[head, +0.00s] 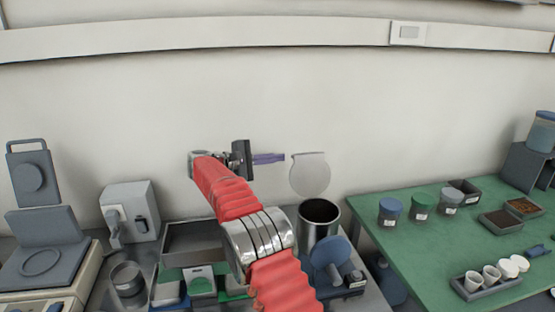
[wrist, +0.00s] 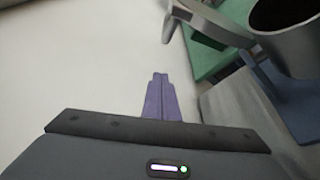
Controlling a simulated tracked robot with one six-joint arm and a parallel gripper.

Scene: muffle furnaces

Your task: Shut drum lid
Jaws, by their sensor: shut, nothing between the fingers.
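The drum (head: 318,228) is an open-topped metal cylinder on the bench, right of my arm in the head view. Its dark inside shows. Its round grey lid (head: 310,176) stands upright above the back of the rim, so the drum is open. My gripper (head: 284,158) has purple fingers, shut and empty, pointing right just left of the lid's upper edge. In the wrist view the shut fingertips (wrist: 160,74) are apart from the lid (wrist: 204,27), which shows nearly edge-on. The drum (wrist: 290,42) is at the upper right there, partly cut off.
A blue paddle-like object (head: 327,256) stands in front of the drum. A grey tray (head: 195,242) is left of it, partly behind my arm. A green table (head: 430,235) with jars and cups is on the right.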

